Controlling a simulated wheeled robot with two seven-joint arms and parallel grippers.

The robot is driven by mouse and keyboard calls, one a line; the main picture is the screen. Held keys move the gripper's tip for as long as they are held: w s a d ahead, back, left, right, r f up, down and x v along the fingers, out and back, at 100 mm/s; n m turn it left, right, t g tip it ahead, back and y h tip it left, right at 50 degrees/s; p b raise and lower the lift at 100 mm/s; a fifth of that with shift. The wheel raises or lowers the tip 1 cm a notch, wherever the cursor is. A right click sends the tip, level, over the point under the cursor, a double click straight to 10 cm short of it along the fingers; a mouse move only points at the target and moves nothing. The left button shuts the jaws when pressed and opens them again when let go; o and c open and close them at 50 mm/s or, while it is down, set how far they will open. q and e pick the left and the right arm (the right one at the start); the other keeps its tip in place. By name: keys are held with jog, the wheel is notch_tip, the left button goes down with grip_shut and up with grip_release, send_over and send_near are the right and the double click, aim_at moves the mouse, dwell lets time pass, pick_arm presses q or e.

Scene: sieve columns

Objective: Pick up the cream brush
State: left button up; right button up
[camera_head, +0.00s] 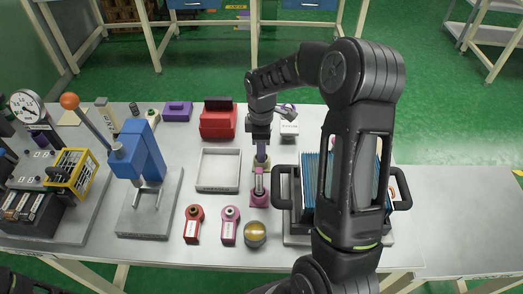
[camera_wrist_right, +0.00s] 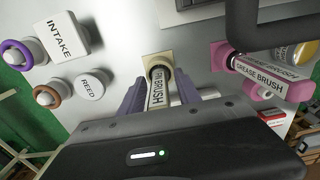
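The cream brush (camera_wrist_right: 158,88) stands upright on its square cream base, its label ending in "N BRUSH" in the right wrist view. The cream base (camera_head: 261,167) shows in the head view behind a pink brush. My right gripper (camera_head: 261,149) points down over the cream brush. In the wrist view its two fingers (camera_wrist_right: 160,88) flank the handle, one on each side. Whether they press on it or leave a small gap is unclear. The handle's top is hidden by the gripper body. My left gripper's fingers are out of view.
The pink grease brush (camera_head: 258,188) stands just in front, beside the cream one in the wrist view (camera_wrist_right: 258,72). An empty grey tray (camera_head: 218,170) lies to the left. A black-handled rack with blue sheets (camera_head: 309,182) stands right. A red box (camera_head: 218,120) is behind.

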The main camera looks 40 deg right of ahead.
grip_shut()
jog(key=shift+r, duration=0.1)
dwell(0.5)
notch_tip(320, 180, up, 10)
jog(key=shift+f+b, duration=0.1)
jog(key=shift+b, duration=0.6)
